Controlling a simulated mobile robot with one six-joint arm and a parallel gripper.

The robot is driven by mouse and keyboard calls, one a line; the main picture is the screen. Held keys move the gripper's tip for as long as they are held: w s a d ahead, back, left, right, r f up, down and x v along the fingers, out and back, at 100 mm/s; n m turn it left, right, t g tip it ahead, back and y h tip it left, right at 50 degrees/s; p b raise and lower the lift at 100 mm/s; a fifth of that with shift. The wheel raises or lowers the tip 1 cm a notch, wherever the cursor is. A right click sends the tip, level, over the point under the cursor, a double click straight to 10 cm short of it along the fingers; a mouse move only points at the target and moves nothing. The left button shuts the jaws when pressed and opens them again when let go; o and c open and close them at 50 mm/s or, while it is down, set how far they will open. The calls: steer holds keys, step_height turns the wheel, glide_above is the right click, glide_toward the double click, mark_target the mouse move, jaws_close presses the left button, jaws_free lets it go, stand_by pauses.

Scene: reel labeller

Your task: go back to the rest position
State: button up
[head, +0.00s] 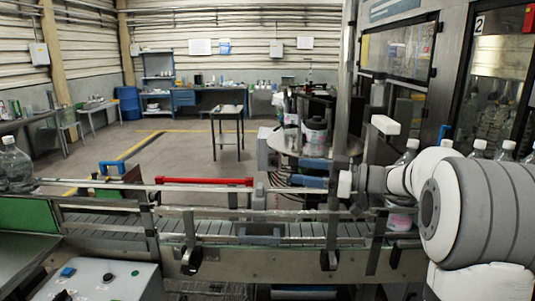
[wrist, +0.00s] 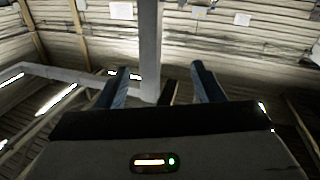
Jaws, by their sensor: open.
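My gripper (head: 303,172) is in the middle right of the head view, at the end of my white arm coming in from the right. It points left, above the conveyor and in front of the labeller's round plate. Its blue fingers are apart. In the wrist view my gripper (wrist: 162,78) shows two separate blue fingers with no held object visible between them. A grey post and the corrugated wall and roof show beyond them.
The conveyor (head: 318,230) runs across the front, with a red bar (head: 204,181) behind it. A label reel (head: 315,134) stands on the labeller's plate (head: 335,163). A bottle (head: 15,165) stands at far left. Several bottles are partly behind my arm. A small table (head: 228,112) stands farther back.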

steer(key=w+d+m+t+h+b, duration=0.3)
steer(key=w+d+m+t+h, duration=0.1)
steer(key=m+t+h, duration=0.55)
steer(key=s+d+f+m+g+h+b, duration=0.1)
steer(key=s+d+f+m+h+b, duration=0.2)
steer(key=s+d+f+m+h, duration=0.45)
steer(key=s+a+f+g+b, duration=0.1)
steer(key=s+a+f+g, duration=0.1)
steer(key=s+f, duration=0.4)
steer(key=s+a+f+g+b, duration=0.1)
steer(key=s+f+g, duration=0.4)
steer(key=s, duration=0.6)
steer(key=s+a+f+n+g, duration=0.1)
steer(key=s+a+f+g, duration=0.2)
steer(key=s+f, duration=0.5)
steer(key=shift+s+f+g+b, duration=0.3)
steer(key=shift+f+g+b, duration=0.15)
steer(key=shift+f, duration=0.1)
